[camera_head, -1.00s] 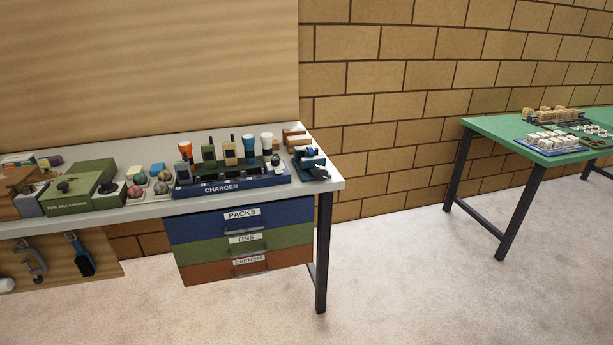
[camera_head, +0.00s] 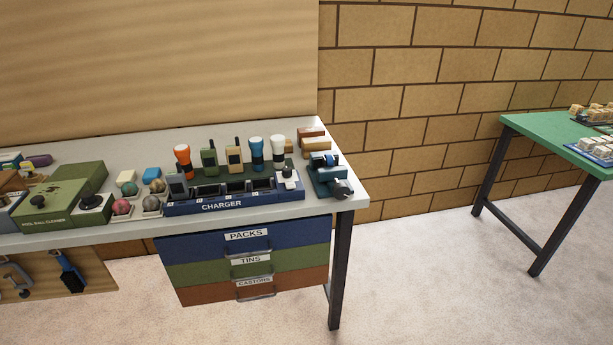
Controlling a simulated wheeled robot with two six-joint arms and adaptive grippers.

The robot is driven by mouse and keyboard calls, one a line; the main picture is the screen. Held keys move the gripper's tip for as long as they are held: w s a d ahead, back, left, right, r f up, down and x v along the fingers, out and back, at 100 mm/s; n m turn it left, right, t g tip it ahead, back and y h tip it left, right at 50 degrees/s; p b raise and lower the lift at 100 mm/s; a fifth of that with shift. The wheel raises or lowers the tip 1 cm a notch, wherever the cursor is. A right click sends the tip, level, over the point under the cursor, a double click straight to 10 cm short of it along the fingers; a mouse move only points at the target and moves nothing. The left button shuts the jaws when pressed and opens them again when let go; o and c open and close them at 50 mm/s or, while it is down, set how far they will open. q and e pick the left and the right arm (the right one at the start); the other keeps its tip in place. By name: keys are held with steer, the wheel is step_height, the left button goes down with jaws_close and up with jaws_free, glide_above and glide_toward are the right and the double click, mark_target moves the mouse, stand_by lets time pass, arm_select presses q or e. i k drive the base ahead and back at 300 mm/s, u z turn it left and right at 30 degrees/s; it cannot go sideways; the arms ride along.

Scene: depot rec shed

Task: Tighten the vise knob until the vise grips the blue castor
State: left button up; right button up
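The vise (camera_head: 320,179) is a small dark teal block at the right end of the white workbench, close to the front corner. Its dark round knob (camera_head: 341,189) faces the front right. A small blue piece that looks like the blue castor (camera_head: 331,160) shows at the top of the vise. At this size I cannot tell whether the jaws touch it. Neither of my grippers is in view.
The white workbench (camera_head: 250,221) carries a charger (camera_head: 222,206) with radios and torches behind it, left of the vise. Labelled drawers (camera_head: 243,254) hang below. A green table (camera_head: 545,129) stands at the right, with open floor between.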

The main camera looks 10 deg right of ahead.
mark_target(341, 190)
steer(key=z, duration=0.2)
steer(key=i, duration=0.75)
steer(key=z, duration=0.55)
